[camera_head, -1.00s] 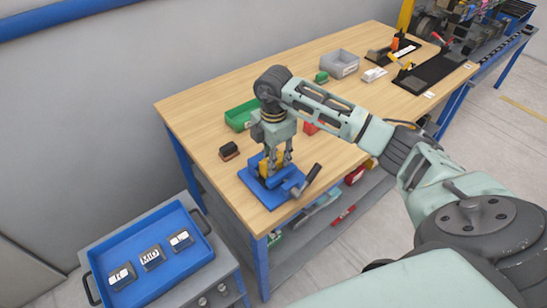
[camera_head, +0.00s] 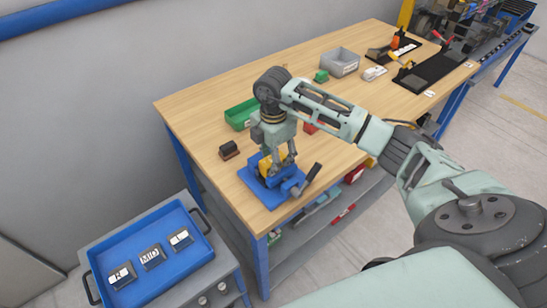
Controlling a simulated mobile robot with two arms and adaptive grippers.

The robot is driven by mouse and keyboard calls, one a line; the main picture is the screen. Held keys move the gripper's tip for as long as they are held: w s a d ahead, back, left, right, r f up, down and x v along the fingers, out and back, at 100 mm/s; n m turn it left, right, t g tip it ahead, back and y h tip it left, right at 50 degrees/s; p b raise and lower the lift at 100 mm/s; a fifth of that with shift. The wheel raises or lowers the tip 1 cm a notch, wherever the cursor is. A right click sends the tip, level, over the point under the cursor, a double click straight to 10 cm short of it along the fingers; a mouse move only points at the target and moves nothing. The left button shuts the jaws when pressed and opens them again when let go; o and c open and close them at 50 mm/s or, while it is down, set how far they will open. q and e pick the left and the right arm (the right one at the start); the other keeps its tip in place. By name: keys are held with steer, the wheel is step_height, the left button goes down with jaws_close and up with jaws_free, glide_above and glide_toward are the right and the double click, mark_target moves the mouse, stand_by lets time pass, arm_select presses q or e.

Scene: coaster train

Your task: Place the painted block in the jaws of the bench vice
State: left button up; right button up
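The painted block (camera_head: 264,167) is yellow and sits low at the jaws of the blue bench vice (camera_head: 258,187), partly hidden by my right gripper. The vice stands on the near left corner of the wooden table, its dark handle (camera_head: 312,174) pointing to the right. My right gripper (camera_head: 281,160) points down over the vice, with its fingertips at the block. Its fingers look apart, but I cannot tell whether they press on the block. Whether the block is fully seated between the jaws is hidden. My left gripper is not in view.
A dark block (camera_head: 229,150), a green bin (camera_head: 240,115) and a red item (camera_head: 311,128) lie near the vice. A grey bin (camera_head: 340,62) stands further back. A blue tray (camera_head: 188,265) with labelled blocks sits on a cart at lower left.

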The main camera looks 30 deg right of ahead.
steer(key=shift+w+r, duration=0.1)
steer(key=shift+r, duration=0.45)
step_height(320, 180, up, 12)
steer(key=b, duration=0.3)
steer(key=shift+f, duration=0.1)
